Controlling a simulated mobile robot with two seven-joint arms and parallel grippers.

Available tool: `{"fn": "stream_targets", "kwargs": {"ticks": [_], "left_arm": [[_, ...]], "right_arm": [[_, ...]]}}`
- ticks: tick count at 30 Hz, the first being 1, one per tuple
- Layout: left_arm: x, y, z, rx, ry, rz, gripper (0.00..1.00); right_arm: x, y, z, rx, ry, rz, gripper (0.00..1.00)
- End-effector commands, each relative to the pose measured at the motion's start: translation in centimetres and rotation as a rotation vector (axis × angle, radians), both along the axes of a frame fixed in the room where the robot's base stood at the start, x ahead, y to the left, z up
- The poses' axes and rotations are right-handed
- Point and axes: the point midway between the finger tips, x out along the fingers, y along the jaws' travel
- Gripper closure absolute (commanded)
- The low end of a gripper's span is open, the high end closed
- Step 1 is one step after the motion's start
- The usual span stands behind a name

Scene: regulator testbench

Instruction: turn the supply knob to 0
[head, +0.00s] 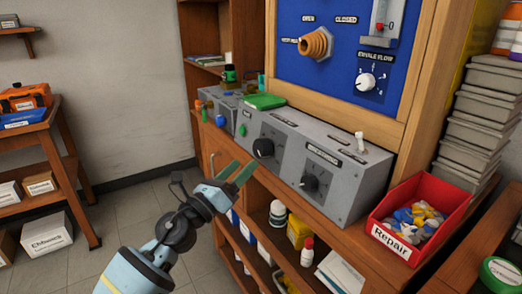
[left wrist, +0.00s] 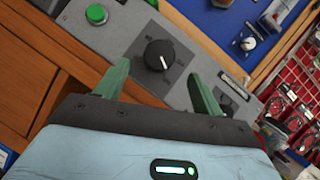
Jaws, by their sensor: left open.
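A grey control box (head: 340,205) on the wooden bench carries two black knobs on its sloped front. The larger black knob (head: 263,148) is in the middle of the box; a smaller black knob (head: 311,182) is to its right. Their labels are too small to read, so I cannot tell which is the supply knob. My left gripper (head: 240,172) is open and empty, in front of the larger knob. In the left wrist view the larger knob (left wrist: 160,55) shows beyond and between the green fingers (left wrist: 160,82), apart from them.
A green button (head: 243,130) is left of the knob. A white switch (head: 360,142) stands on the box top. A red Repair bin (head: 425,190) is at right. A blue panel (head: 335,65) with a white exhale flow knob (head: 366,81) is behind.

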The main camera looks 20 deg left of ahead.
Motion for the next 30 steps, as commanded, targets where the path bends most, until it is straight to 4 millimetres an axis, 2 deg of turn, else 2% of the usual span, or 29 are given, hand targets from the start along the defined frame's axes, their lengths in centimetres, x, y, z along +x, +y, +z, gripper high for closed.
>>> {"fn": "stream_targets", "kwargs": {"ticks": [16,21,29,30], "left_arm": [[5.8,-2.4,2.3,-0.005,0.002,0.0,0.32],[6.6,-2.7,2.6,-0.004,0.002,-0.002,0.32],[6.6,-2.7,2.6,-0.004,0.002,-0.001,0.32],[6.6,-2.7,2.6,-0.004,0.002,-0.001,0.34]], "right_arm": [[-0.6,-0.1,-0.4,-0.001,0.013,-0.001,0.64],[-0.6,-0.1,-0.5,-0.001,0.013,-0.001,0.64],[-0.5,0.0,-0.5,-0.001,0.011,-0.001,0.64],[-0.4,0.0,-0.5,-0.002,0.011,0.0,0.64]]}}
